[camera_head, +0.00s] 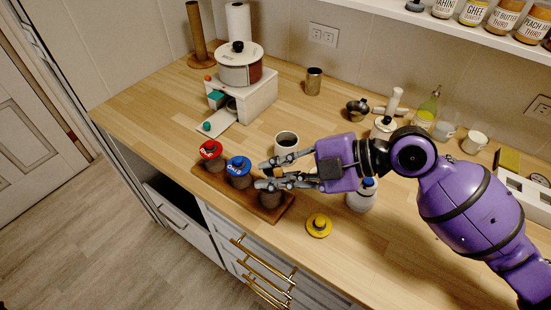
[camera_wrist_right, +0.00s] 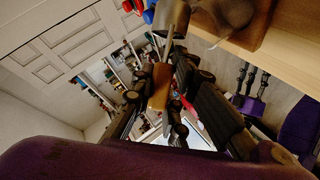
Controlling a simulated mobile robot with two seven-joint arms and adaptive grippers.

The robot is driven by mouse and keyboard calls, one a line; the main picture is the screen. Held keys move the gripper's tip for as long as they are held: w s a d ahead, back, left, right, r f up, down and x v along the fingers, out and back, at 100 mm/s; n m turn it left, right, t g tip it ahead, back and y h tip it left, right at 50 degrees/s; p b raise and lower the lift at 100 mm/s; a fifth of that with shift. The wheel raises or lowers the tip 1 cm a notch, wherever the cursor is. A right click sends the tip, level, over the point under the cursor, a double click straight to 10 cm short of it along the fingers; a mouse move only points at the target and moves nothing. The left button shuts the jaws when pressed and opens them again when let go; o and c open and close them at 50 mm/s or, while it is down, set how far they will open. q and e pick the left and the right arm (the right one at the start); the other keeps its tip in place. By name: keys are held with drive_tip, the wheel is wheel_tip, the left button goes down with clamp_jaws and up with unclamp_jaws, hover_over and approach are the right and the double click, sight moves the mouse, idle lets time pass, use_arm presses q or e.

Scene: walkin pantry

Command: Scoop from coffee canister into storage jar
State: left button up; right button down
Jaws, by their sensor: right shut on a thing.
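My right gripper (camera_head: 268,175) is shut on a scoop with a wooden handle (camera_wrist_right: 160,86) and a grey metal bowl (camera_wrist_right: 172,17). The gripper is over the open jar (camera_head: 270,196) at the right end of a wooden tray (camera_head: 287,207). The scoop is hardly visible in the head view, and the bowl's contents are hidden. The yellow lid (camera_head: 319,225) lies on the counter. A white canister (camera_head: 286,142) with dark contents stands open behind the gripper. In the right wrist view, my left gripper (camera_wrist_right: 253,76) appears small, low and empty, with its fingers apart.
Red-lidded (camera_head: 210,152) and blue-lidded (camera_head: 239,171) jars share the tray. A white bottle (camera_head: 362,196) stands under my right arm. A white stand (camera_head: 243,100) carries a pot (camera_head: 240,68).

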drive_tip(key=shift+s+f+t+b, duration=0.3)
drive_tip(key=shift+f+b, duration=0.1)
drive_tip(key=shift+f, duration=0.15)
use_arm(q)
drive_tip(key=f, duration=0.1)
drive_tip(key=b, duration=0.1)
drive_tip(key=s+f+b, duration=0.1)
drive_tip(key=shift+a+f, duration=0.35)
drive_tip(key=shift+a, duration=0.05)
use_arm(e)
drive_tip(key=shift+s+f+n+t, duration=0.25)
drive_tip(key=shift+n+t, duration=0.1)
drive_tip(key=shift+n, duration=0.2)
drive_tip(key=shift+s+f+n+t, duration=0.15)
drive_tip(key=shift+f+n+t, duration=0.15)
drive_tip(key=shift+n, duration=0.25)
use_arm(q)
drive_tip(key=shift+w+d, duration=0.15)
drive_tip(key=shift+w, duration=0.2)
use_arm(e)
drive_tip(key=shift+a+r, duration=0.1)
use_arm(q)
drive_tip(key=shift+s+f, duration=0.15)
drive_tip(key=shift+f, duration=0.05)
